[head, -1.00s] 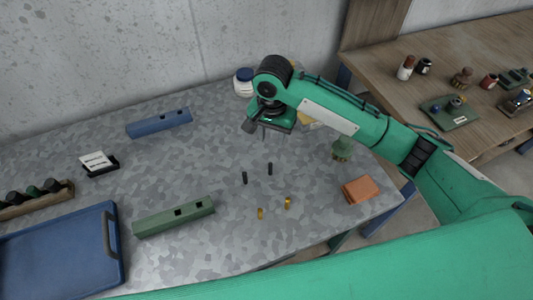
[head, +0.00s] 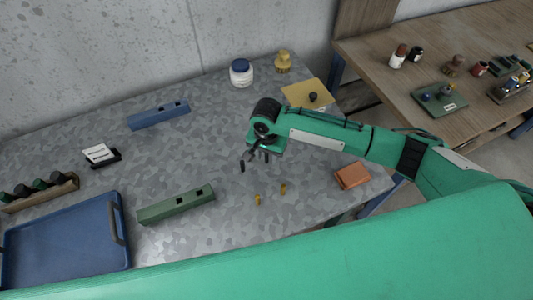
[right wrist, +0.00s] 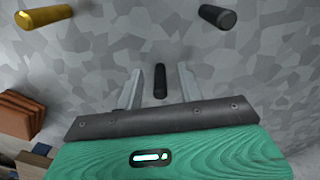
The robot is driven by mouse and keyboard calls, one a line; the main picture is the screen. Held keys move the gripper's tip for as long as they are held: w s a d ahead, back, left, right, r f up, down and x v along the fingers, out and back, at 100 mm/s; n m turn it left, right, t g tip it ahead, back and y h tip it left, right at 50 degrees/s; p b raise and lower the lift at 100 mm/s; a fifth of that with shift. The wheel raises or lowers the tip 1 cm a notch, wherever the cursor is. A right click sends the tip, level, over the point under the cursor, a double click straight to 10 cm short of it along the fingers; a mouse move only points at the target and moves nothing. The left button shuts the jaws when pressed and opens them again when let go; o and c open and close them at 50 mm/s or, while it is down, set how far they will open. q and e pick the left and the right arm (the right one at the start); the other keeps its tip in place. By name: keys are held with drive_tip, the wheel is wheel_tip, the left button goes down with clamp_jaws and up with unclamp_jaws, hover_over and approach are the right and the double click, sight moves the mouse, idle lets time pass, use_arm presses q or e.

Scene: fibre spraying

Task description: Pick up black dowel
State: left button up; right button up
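Two short black dowels stand on the grey speckled table. One black dowel (head: 242,166) is left of my right gripper (head: 259,154); it also shows at the upper right of the right wrist view (right wrist: 217,17). The other black dowel (right wrist: 160,80) is between the two open fingers of my right gripper (right wrist: 160,72) in the right wrist view, with a gap visible on each side. In the head view this dowel is mostly hidden by the gripper. My left gripper is not in view.
Two brass dowels (head: 257,199) (head: 283,188) stand in front of the gripper. A green block with holes (head: 176,205), a blue block with holes (head: 158,116), a blue tray (head: 66,240) and an orange block (head: 352,175) lie around. A white jar (head: 241,73) stands behind.

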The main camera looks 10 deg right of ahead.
drive_tip(key=shift+f, duration=0.3)
clamp_jaws()
drive_tip(key=shift+r, duration=0.1)
